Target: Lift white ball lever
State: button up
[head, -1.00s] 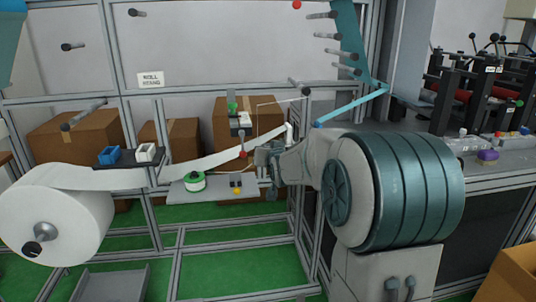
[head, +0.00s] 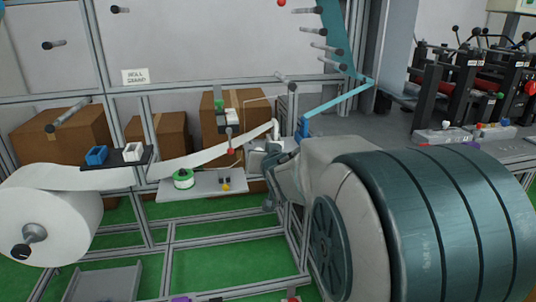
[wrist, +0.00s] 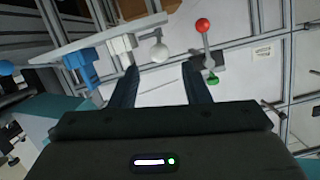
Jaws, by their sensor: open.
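The white ball lever shows in the wrist view as a white ball (wrist: 159,52) on a short stem, just beyond the gap between my fingertips. My gripper (wrist: 160,70) is open and empty, one finger toward each side of the ball; contact is not visible. In the head view a white upright lever (head: 275,127) stands at the right end of the paper strip. My gripper (head: 269,165) is just below it there, partly hidden by my own arm.
A red ball lever (wrist: 203,26) is right of the white ball in the wrist view. White (wrist: 120,45) and blue (wrist: 82,66) blocks are to its left. The paper strip (head: 205,157) runs from a large roll (head: 50,225) past a green-rimmed spool (head: 184,179).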

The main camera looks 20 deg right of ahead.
jog(key=p+v, duration=0.1)
jog(key=v, duration=0.3)
jog(key=shift+s, duration=0.25)
jog(key=shift+r, duration=0.1)
jog(key=s+a+r+n+g+p, duration=0.1)
jog(key=s+a+g+p, duration=0.2)
jog(key=s, duration=0.5)
jog(key=s+a+r+n+g+y+p, duration=0.1)
jog(key=s+a+r+g+p, duration=0.1)
jog(key=s+g+p, duration=0.3)
jog(key=s+a+r+n+g+p, duration=0.1)
jog(key=s+a+g+p, duration=0.3)
jog(key=s+p, duration=0.4)
jog(key=s, duration=0.2)
jog(key=shift+s+r+n+y, duration=0.15)
jog(key=shift+s+n+y, duration=0.15)
jog(key=shift+s+y, duration=0.1)
